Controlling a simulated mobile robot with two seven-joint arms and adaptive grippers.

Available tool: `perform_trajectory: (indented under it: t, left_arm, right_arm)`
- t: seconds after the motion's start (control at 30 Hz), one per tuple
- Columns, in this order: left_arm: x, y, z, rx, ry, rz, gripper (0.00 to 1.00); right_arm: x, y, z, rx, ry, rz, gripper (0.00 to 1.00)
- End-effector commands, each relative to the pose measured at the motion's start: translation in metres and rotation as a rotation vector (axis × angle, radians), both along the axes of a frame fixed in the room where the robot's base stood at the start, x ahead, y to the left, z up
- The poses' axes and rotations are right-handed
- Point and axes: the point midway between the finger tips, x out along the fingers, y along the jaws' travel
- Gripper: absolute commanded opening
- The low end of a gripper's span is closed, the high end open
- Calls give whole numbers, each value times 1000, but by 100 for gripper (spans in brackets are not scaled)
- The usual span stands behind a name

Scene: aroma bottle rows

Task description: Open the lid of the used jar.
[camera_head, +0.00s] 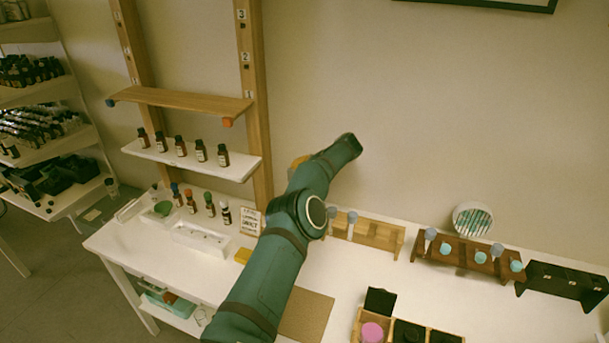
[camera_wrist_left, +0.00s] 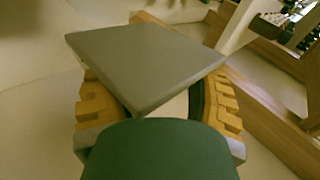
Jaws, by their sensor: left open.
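My left arm crosses the middle of the head view. A small orange part of my left gripper (camera_head: 298,162) shows behind its upper end, and the rest is hidden. In the left wrist view the yellow fingers of my left gripper (camera_wrist_left: 160,100) are spread apart. A flat grey square panel (camera_wrist_left: 145,62) covers the space between them; I cannot tell what it is. I cannot make out which thing is the used jar. A wooden box (camera_head: 357,325) at the bottom of the head view has dark compartments, a raised black lid (camera_head: 380,301) and a pink round item (camera_head: 372,332).
A white table (camera_head: 325,275) spans the scene. Wooden bottle racks (camera_head: 375,233) (camera_head: 455,254) and a black rack (camera_head: 562,281) line its back. A wooden-post shelf (camera_head: 190,160) with bottles stands left of my arm. A brown mat (camera_head: 308,315) lies right of my arm.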

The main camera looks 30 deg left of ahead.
Motion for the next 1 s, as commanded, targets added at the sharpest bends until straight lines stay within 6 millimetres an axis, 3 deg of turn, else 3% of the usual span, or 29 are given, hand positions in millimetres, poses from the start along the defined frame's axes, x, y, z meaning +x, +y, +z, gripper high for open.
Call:
perform_trajectory:
  t: [0.23, 0.7, 1.0]
  left_arm:
    - [2, -13, 15, 1, -3, 0, 60]
    - [10, -75, 74, 0, -1, -1, 60]
    - [10, -85, 84, 0, 0, 0, 60]
  right_arm:
    - [0, 0, 0, 0, 0, 0, 47]
    - [0, 0, 0, 0, 0, 0, 47]
    - [0, 0, 0, 0, 0, 0, 47]
